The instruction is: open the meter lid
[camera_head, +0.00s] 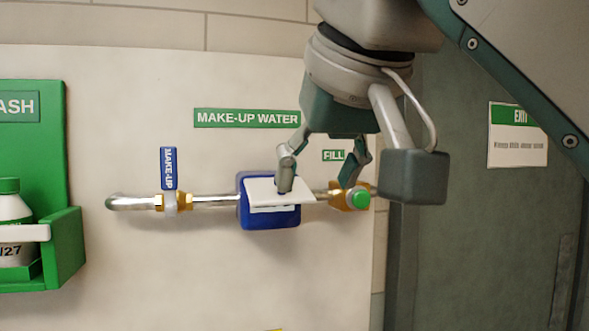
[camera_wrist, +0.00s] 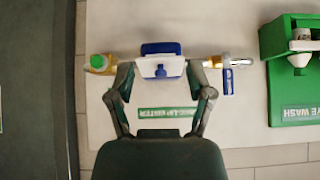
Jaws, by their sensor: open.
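The meter is a blue box (camera_head: 270,220) on the wall pipe. Its white lid (camera_head: 262,188) stands out from the box at a tilt, with part of the box showing below it; the exact angle is hard to tell. In the wrist view, which is upside down, the lid (camera_wrist: 148,68) has a small blue tab (camera_wrist: 160,71) and the blue box (camera_wrist: 160,47) shows beyond it. My gripper (camera_head: 316,183) is open, one finger overlapping the lid in the head view. In the wrist view my gripper (camera_wrist: 161,76) has a finger on either side of the lid; contact is unclear.
A blue-handled make-up valve (camera_head: 168,168) is left of the meter, and a brass fitting with a green button (camera_head: 362,198) is right. A green eye wash station (camera_head: 66,250) stands far left. A grey door (camera_head: 460,230) is at right. The wall below the meter is clear.

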